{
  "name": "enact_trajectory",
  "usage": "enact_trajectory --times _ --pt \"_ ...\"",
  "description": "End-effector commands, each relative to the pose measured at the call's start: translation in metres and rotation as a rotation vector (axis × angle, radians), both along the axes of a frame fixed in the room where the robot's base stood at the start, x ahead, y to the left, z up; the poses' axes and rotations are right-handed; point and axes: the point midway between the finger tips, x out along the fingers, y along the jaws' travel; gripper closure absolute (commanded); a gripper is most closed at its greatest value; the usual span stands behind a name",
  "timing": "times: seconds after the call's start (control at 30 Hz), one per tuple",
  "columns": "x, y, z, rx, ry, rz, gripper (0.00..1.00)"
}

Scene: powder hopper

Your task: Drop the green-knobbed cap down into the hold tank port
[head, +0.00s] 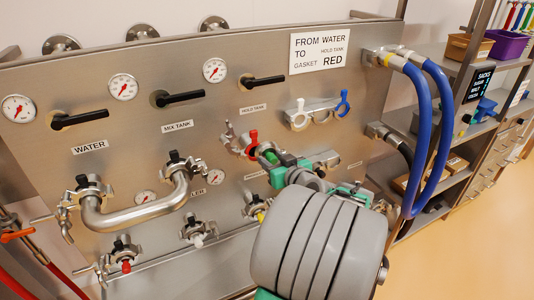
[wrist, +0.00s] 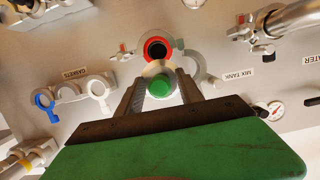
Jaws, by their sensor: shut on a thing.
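The green-knobbed cap (wrist: 160,87) is between the two fingers of my gripper (wrist: 158,92), which is shut on its knob. In the head view the green knob (head: 271,157) shows just right of the hold tank port, partly behind my gripper (head: 275,163). The hold tank port (wrist: 158,48) is an open dark hole with a red ring around it. In the wrist view the cap's pale disc lies just below the red ring and seems to overlap its lower edge. I cannot tell whether they touch. In the head view my arm hides much of the lower panel.
A bent steel pipe (head: 140,208) joins ports on the left. A gasket rack (head: 315,112) with blue and white rings is right of the port. Blue hoses (head: 432,130) hang at the panel's right side. A sign (head: 320,50) names water, hold tank and red gasket.

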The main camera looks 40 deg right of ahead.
Motion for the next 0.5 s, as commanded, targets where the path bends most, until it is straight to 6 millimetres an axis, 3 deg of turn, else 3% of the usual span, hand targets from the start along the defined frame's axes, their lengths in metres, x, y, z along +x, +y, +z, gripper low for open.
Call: enact_trajectory --times 0.5 --pt "0.051 -0.014 -0.005 -0.002 -0.002 0.003 1.0"
